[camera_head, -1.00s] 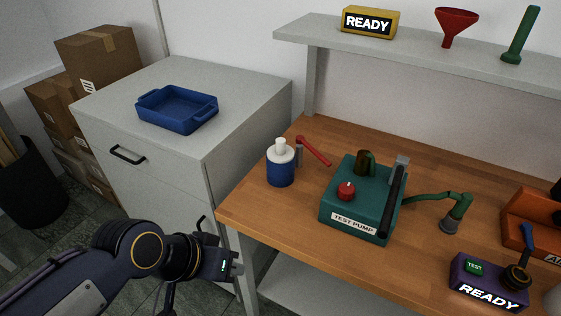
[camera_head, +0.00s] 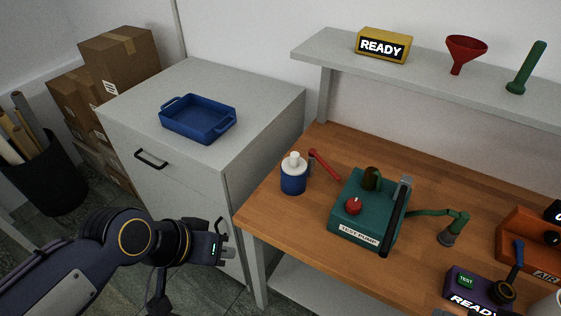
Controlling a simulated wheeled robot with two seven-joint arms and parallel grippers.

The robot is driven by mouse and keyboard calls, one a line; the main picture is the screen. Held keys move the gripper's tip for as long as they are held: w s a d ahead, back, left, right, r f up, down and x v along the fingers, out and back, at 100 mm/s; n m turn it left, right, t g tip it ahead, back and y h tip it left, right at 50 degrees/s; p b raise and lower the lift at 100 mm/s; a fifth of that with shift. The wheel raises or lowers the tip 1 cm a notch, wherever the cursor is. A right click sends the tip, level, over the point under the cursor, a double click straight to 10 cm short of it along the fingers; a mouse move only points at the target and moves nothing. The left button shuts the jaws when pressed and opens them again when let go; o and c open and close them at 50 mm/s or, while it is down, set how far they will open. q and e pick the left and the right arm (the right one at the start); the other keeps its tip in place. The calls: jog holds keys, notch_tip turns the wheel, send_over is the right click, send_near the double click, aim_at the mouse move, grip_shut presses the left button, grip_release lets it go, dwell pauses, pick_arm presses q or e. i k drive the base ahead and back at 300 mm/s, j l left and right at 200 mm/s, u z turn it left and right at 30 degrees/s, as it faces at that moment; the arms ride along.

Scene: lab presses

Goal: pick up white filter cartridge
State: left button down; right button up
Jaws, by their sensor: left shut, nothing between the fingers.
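The white filter cartridge (camera_head: 294,164) appears as a white piece with a small knob on top. It sits upright in or on a blue cylindrical cup (camera_head: 293,184) at the left end of the wooden bench; its lower part is hidden. My left gripper (camera_head: 228,244) is shut and empty. It is in front of the grey cabinet, left of and nearer than the bench's front left corner, well apart from the cartridge. My right gripper is not clearly in view.
A red-handled tool (camera_head: 325,165) lies just behind the cup, and a teal test pump (camera_head: 366,212) stands to its right. A blue tray (camera_head: 198,119) rests on the grey cabinet (camera_head: 262,92). The bench (camera_head: 268,203) is bare in front of the cup. A shelf (camera_head: 420,75) hangs behind.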

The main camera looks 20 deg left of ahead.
aim_at(293, 165)
jog(key=i+j+u, duration=0.1)
jog(key=u, duration=0.35)
jog(key=i+j+u, duration=0.15)
jog(key=u, duration=0.25)
jog(key=i+j+u, duration=0.15)
jog(key=u, duration=0.3)
